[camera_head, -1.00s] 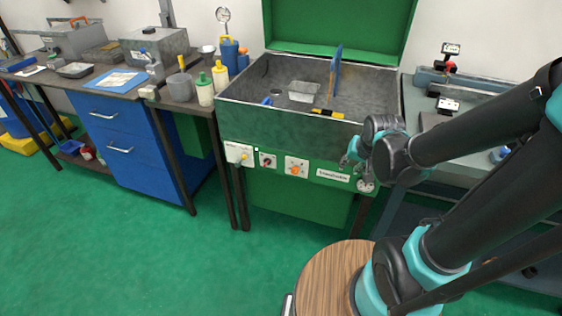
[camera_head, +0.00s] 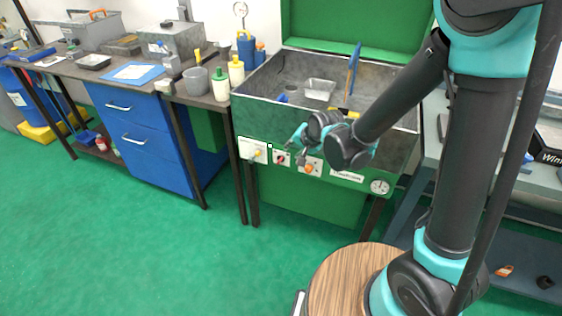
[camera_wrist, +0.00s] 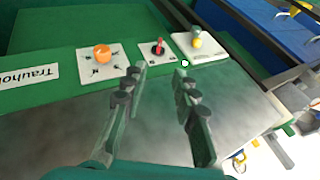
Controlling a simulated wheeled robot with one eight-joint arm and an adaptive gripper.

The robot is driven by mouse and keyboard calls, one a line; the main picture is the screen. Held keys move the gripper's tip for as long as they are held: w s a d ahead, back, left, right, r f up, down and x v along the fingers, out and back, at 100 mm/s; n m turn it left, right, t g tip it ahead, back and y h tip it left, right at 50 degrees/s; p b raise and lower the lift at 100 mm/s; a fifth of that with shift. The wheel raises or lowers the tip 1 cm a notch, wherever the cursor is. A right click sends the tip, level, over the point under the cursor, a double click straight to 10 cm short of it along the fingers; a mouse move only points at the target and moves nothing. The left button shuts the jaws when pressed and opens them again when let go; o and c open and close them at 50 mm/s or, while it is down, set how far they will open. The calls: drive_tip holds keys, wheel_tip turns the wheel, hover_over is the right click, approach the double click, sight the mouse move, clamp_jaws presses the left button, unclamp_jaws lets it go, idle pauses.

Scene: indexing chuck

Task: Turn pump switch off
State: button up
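A washing tank (camera_head: 270,120) with a green panel carries three controls in a row. In the head view these are a pale box with a yellow knob (camera_head: 254,152), a plate with a red switch (camera_head: 281,158), and a plate with an orange knob (camera_head: 309,167). The wrist view shows them in reverse order: orange knob (camera_wrist: 102,54), red switch (camera_wrist: 158,47), yellow knob (camera_wrist: 197,38). I cannot read which is the pump switch. My gripper (camera_head: 300,146) is open and empty beside the panel; its fingers (camera_wrist: 160,72) point toward the red switch, apart from it.
A round gauge (camera_head: 380,187) is at the panel's right. Green floor in front is clear.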

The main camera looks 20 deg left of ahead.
sight(280, 161)
drive_tip(key=x, duration=1.6)
drive_tip(key=shift+w+f, duration=0.1)
drive_tip(key=shift+f, duration=0.2)
clamp_jaws()
